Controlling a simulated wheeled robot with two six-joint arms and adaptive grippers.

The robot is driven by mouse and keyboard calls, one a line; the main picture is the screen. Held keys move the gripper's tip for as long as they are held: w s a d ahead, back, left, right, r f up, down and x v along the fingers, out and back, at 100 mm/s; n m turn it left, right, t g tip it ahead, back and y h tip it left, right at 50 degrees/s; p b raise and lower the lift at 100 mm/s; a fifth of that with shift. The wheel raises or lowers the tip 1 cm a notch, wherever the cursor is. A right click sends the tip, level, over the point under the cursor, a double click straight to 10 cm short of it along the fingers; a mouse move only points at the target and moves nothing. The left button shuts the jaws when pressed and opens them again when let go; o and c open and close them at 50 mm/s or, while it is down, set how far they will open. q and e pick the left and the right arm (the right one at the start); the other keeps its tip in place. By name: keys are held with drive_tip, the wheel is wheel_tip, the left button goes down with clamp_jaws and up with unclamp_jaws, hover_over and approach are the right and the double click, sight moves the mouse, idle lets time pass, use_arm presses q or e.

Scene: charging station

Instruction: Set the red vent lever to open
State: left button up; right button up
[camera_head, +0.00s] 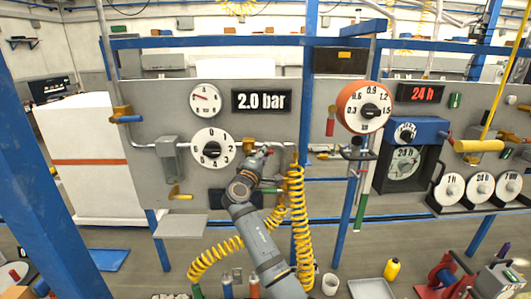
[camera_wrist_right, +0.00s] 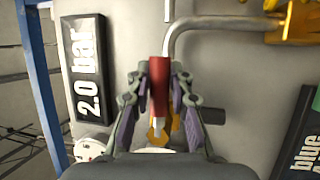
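The red vent lever (camera_wrist_right: 158,85) shows in the right wrist view as a red handle running from a yellow valve piece (camera_wrist_right: 157,134). In the head view, the yellow valve piece (camera_head: 247,145) sits on the panel right of the numbered dial, and the handle points roughly right, mostly hidden by my gripper. The same gripper shows in the head view (camera_head: 260,157). My left gripper is not in view.
A "2.0 bar" display (camera_head: 261,101), a gauge (camera_head: 205,99) and a numbered dial (camera_head: 212,148) are close by on the panel. A grey pipe (camera_wrist_right: 205,22) bends near the lever. Yellow coiled hoses (camera_head: 298,215) hang beside my right arm. A blue post (camera_head: 308,80) stands to the right.

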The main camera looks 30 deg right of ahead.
clamp_jaws()
drive_tip(key=shift+f, duration=0.1)
drive_tip(key=shift+f+m+b, duration=0.3)
drive_tip(key=shift+m+b, duration=0.1)
drive_tip(key=shift+b, duration=0.35)
drive_tip(key=w+a+f+m+g+y+b, duration=0.2)
drive_tip(key=a+f+m+y+b, duration=0.3)
drive_tip(key=m, duration=0.8)
drive_tip(key=shift+w+m+y+b, duration=0.45)
drive_tip(key=shift+y+b, duration=0.55)
drive_tip(key=shift+b, duration=1)
drive_tip(key=shift+w, duration=0.1)
